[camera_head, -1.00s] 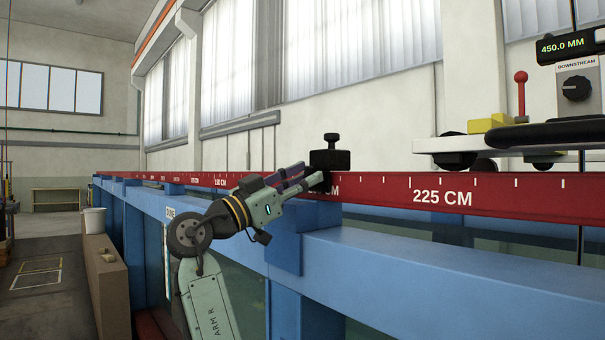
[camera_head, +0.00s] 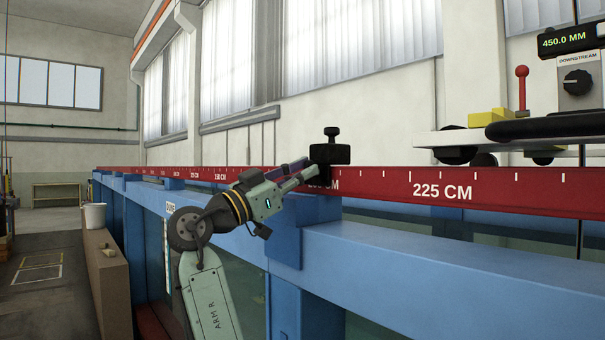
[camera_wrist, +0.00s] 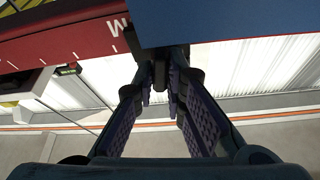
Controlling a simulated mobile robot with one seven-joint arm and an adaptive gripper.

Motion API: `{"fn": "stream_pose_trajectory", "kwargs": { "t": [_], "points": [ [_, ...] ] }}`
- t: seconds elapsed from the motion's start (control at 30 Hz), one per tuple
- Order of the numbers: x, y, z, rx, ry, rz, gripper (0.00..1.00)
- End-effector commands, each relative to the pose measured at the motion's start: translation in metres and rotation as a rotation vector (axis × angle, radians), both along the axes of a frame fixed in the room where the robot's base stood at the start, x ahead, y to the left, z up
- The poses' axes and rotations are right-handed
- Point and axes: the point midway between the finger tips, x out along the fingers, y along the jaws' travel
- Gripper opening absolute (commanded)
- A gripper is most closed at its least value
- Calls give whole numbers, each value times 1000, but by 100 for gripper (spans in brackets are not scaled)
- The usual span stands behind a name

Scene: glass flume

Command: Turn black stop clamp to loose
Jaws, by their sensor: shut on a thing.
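The black stop clamp (camera_head: 329,153) sits upright on the red scale rail, with a small knob on its top. My gripper (camera_head: 314,176) reaches up from the lower left to the near side of the clamp, below its block. In the wrist view my gripper (camera_wrist: 160,78) has its two purple padded fingers closed on a narrow dark part of the stop clamp (camera_wrist: 160,72). The fingers hide most of that part, and its turn angle cannot be told.
The red rail (camera_head: 560,190) runs above a blue beam (camera_head: 430,265). A carriage with a white plate (camera_head: 450,141), a red-knobbed lever (camera_head: 522,88) and a 450.0 MM display (camera_head: 565,42) stands right of the clamp. A blue post bracket (camera_head: 285,240) lies just below my gripper.

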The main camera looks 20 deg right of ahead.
Motion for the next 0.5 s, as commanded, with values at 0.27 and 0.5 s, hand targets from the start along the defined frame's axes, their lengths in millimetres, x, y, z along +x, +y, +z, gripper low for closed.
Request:
{"fn": "stream_pose_trajectory", "kwargs": {
  "t": [0.27,0.5],
  "points": [
    [0,0,-1,-15,43,2,0],
    [-1,0,-2,-65,178,1,0]
  ]
}}
